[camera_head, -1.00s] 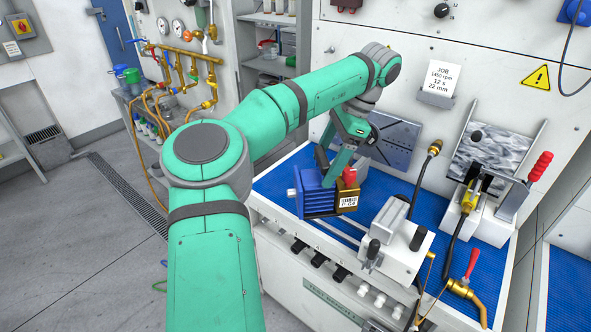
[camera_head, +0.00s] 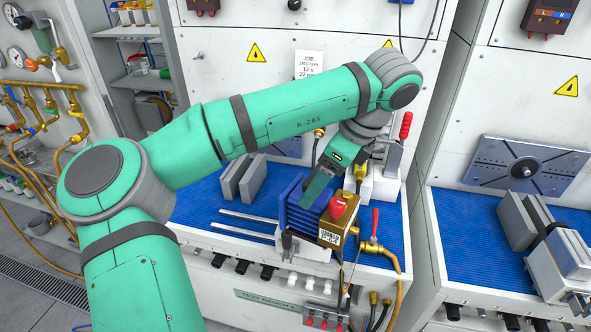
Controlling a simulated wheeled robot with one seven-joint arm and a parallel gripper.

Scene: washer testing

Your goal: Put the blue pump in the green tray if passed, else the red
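The blue pump (camera_head: 298,211) has a finned blue body, a brass-coloured end (camera_head: 330,235) with a barcode label, and a red cap on top. My gripper (camera_head: 318,190) reaches down onto it from above and is shut on its blue body. The pump is over the front of the blue-matted bench, by a white fixture (camera_head: 302,247) that it partly hides. I cannot tell whether it touches the fixture. No green or red tray is in view.
A job card (camera_head: 309,64) hangs on the back panel. Grey blocks (camera_head: 243,180) and two metal rails (camera_head: 247,224) are on the bench's left. A brass valve with a red handle (camera_head: 375,223) stands close right of the pump. A second blue-matted bench (camera_head: 465,232) is at right.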

